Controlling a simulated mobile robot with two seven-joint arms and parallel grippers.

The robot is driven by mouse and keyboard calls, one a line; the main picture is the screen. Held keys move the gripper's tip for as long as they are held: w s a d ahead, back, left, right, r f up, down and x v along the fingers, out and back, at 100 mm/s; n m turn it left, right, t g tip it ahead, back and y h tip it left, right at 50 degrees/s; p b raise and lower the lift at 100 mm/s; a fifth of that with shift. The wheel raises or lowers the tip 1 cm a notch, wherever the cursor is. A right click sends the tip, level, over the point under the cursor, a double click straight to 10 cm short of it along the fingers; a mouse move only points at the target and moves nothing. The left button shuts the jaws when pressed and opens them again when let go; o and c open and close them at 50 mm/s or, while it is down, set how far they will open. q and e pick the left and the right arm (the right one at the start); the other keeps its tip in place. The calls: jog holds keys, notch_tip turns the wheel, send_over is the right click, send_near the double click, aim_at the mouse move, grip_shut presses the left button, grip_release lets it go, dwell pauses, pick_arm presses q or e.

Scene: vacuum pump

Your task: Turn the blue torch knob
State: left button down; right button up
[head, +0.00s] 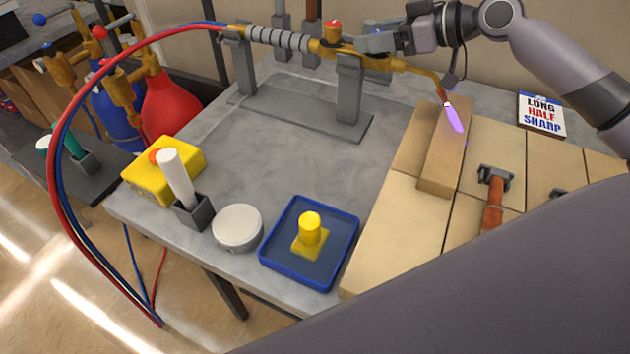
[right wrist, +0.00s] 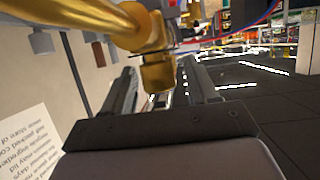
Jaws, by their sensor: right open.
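The brass torch (head: 410,65) rests on grey stands at the back of the table, with a purple flame (head: 454,117) at its tip. A red knob (head: 333,31) sits on top of its body. I cannot clearly make out the blue knob; my right gripper covers that part of the torch. My right gripper (head: 372,43) is open at the torch body, just right of the red knob. In the right wrist view a brass valve part (right wrist: 157,74) lies between the open fingers; contact cannot be told. My left gripper is not in view.
Red and blue hoses (head: 75,130) arch leftward from the torch. A wooden block (head: 440,172) lies under the flame on pale tiles (head: 395,225). A blue tray (head: 345,260), white round container (head: 237,228), yellow box (head: 185,172), hammer-like tool (head: 493,195) and sign (head: 541,115) stand around.

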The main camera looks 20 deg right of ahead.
jog(key=shift+m+t+h, duration=0.4)
jog(key=shift+m+h, duration=0.2)
jog(key=shift+h, duration=0.2)
jog(key=shift+m+t+h, duration=0.4)
jog(key=shift+m, duration=0.1)
jog(key=shift+m+h, duration=0.9)
